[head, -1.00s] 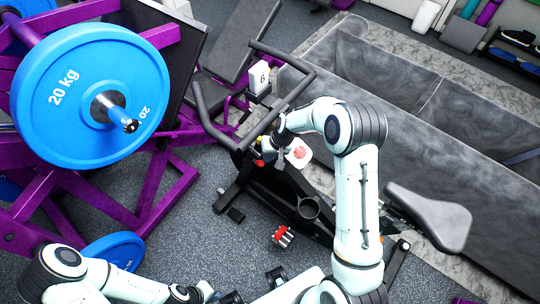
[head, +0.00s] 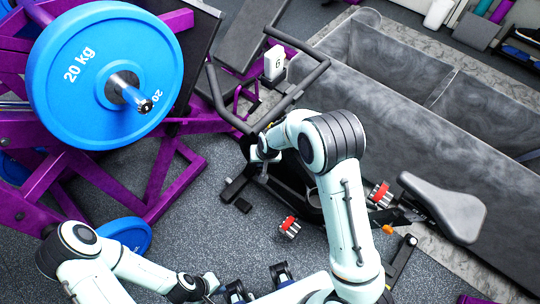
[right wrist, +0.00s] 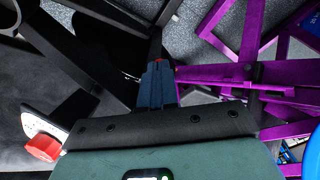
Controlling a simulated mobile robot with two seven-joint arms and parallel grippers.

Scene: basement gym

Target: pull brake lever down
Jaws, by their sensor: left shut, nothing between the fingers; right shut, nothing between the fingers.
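The exercise bike (head: 312,75) stands in the middle of the head view, handlebars at the back and grey saddle (head: 450,208) at the right. My right gripper (head: 262,176) is shut and empty, low beside the bike frame under the handlebars. In the right wrist view its shut fingers (right wrist: 158,82) point at dark bars, with a small red part (right wrist: 158,61) just beyond the tips. A red knob (right wrist: 42,148) on a white plate shows at the lower left there. I cannot tell which red part is the brake lever. My left gripper (head: 208,286) is shut and empty, low at the front.
A purple rack (head: 150,190) with a blue 20 kg plate (head: 90,75) stands at the left. A grey sofa-like block (head: 430,130) fills the right.

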